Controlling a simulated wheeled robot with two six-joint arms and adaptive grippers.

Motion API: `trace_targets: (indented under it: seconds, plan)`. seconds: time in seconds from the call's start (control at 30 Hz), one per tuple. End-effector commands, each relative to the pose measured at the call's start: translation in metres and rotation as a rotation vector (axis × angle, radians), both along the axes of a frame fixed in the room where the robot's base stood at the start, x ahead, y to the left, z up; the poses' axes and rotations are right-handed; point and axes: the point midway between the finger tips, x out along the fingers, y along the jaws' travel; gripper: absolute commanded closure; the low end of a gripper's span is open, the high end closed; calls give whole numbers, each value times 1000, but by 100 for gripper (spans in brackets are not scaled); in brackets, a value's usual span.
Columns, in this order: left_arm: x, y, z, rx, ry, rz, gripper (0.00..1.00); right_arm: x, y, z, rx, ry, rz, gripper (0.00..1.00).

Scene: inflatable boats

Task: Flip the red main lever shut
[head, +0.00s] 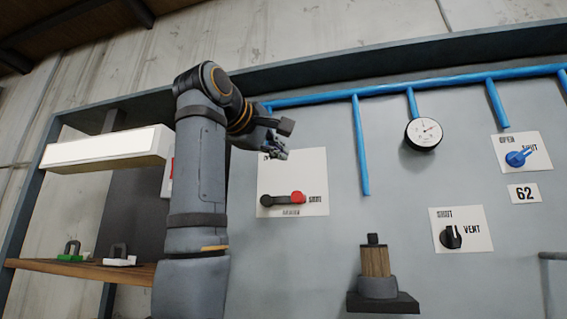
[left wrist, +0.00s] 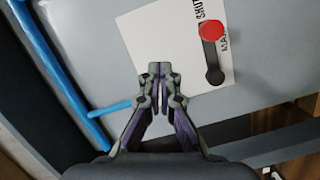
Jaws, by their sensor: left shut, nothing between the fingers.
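The main lever (head: 284,199) is on a white plate (head: 310,170) on the grey panel. It has a black arm and a red end (head: 298,198). It lies level, with the red end to the right, beside the word SHUT. In the left wrist view the red end (left wrist: 211,30) and black arm (left wrist: 213,60) show right of the fingers. My left gripper (head: 281,153) is above the lever, in front of the plate's upper edge, and apart from the lever. Its fingers (left wrist: 159,72) are together and empty. My right gripper is not in view.
Blue pipes (head: 361,145) and a round gauge (head: 424,133) are on the panel. A blue handle (head: 518,157) and a black VENT knob (head: 451,237) are at right. A dark-based wooden block (head: 376,263) juts out below. A shelf (head: 130,272) with padlocks is at left.

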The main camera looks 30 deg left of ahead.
Motion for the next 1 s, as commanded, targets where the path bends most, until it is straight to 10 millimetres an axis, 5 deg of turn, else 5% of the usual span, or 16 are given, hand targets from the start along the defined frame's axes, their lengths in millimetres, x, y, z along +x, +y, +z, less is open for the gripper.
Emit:
trace_targets:
  seconds: [0.33,1.0]
  plan:
    - [-53,-10,10,1,0,-1,100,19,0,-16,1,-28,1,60]
    - [-57,-11,12,0,2,0,100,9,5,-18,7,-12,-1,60]
